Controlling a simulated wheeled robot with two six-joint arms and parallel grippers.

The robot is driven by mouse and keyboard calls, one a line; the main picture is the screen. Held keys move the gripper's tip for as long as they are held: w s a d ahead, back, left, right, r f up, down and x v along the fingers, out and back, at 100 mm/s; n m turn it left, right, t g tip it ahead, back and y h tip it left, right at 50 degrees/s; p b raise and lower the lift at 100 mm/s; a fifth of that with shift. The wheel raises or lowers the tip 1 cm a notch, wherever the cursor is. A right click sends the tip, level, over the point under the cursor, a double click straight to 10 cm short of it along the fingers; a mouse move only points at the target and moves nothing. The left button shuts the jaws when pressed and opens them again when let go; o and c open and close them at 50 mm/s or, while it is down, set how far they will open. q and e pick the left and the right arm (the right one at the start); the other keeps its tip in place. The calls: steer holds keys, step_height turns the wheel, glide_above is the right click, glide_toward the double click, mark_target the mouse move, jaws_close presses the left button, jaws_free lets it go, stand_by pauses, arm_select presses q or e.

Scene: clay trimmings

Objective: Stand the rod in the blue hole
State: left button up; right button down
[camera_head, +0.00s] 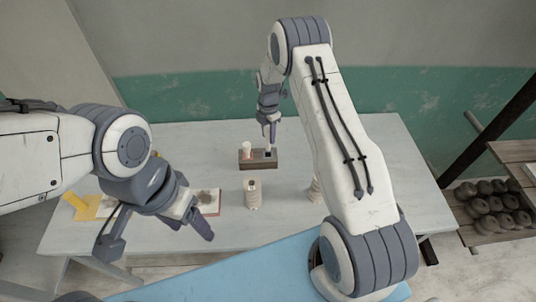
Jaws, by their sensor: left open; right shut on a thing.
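A brown block (258,164) stands near the back middle of the table. A pale pinkish upright piece (247,149) stands at its left end, and a dark opening shows at its right end. I cannot tell which hole is blue. My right gripper (270,139) points down just above the block's right end. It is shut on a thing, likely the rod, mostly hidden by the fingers. I cannot tell whether the rod's lower end touches the block. My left gripper (193,222) is open and empty over the table's front left, away from the block.
A ribbed pale spool-like object (253,194) stands in front of the block. Another (316,190) is partly behind my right arm. A board with a dark patch (207,201) and a yellow piece (84,207) lie left. A shelf of dark round objects (490,205) stands right.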

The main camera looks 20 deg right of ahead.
mark_target(268, 148)
step_height(268, 148, down, 8)
steer(key=b, duration=0.3)
steer(key=shift+r+b, duration=0.15)
steer(key=shift+b, duration=0.15)
steer(key=shift+f, duration=0.25)
steer(key=c, duration=0.5)
jaws_free()
steer(key=shift+r, duration=0.1)
